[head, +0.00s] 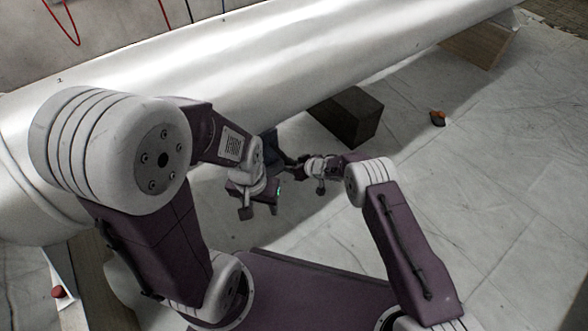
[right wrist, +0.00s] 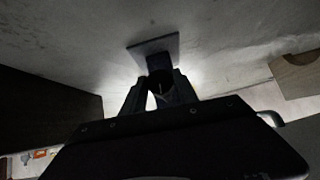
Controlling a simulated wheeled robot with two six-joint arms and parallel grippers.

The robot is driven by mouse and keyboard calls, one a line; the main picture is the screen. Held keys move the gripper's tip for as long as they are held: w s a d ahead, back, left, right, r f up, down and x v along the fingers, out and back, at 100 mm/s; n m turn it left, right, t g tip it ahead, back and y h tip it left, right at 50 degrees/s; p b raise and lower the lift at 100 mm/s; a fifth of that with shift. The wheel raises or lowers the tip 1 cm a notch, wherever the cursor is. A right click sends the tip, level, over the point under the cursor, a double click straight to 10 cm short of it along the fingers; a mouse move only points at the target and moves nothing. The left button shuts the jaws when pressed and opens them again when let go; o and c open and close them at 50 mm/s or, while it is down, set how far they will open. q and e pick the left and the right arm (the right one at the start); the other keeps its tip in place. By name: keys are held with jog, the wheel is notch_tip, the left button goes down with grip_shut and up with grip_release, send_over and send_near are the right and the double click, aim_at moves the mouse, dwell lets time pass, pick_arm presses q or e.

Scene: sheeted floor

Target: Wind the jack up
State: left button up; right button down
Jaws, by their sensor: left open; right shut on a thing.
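The jack (head: 268,143) is a dark form below the large white pipe (head: 240,65) in the head view, mostly hidden by my arms. In the right wrist view, a flat dark plate on a short post, seemingly part of the jack (right wrist: 166,43), shows just beyond my fingers. My right gripper (head: 297,170) is shut on a dark part at the jack; it also shows in the right wrist view (right wrist: 160,92). The exact part held is too dark to tell. My left gripper (head: 259,208) is open, in front of the jack and lower in the picture, with nothing visible between its fingers.
A dark block (head: 347,116) stands beside the pipe, right of the grippers. A wooden support (head: 480,45) is under the pipe's far end. A small orange and dark item (head: 438,118) lies on the sheeted floor (head: 480,190). The floor at right is mostly clear.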

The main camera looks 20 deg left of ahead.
jog(key=shift+w+d+r+m+g+y+b, duration=0.1)
jog(key=shift+w+d+m+g+y+b, duration=0.1)
jog(key=shift+m+g+y+b, duration=0.6)
jog(key=shift+w+d+m+g+y+b, duration=0.1)
jog(key=shift+w+m+g+y+b, duration=0.05)
jog(key=shift+m+g+y+b, duration=0.6)
jog(key=c, duration=1)
grip_release()
jog(key=shift+o, duration=0.2)
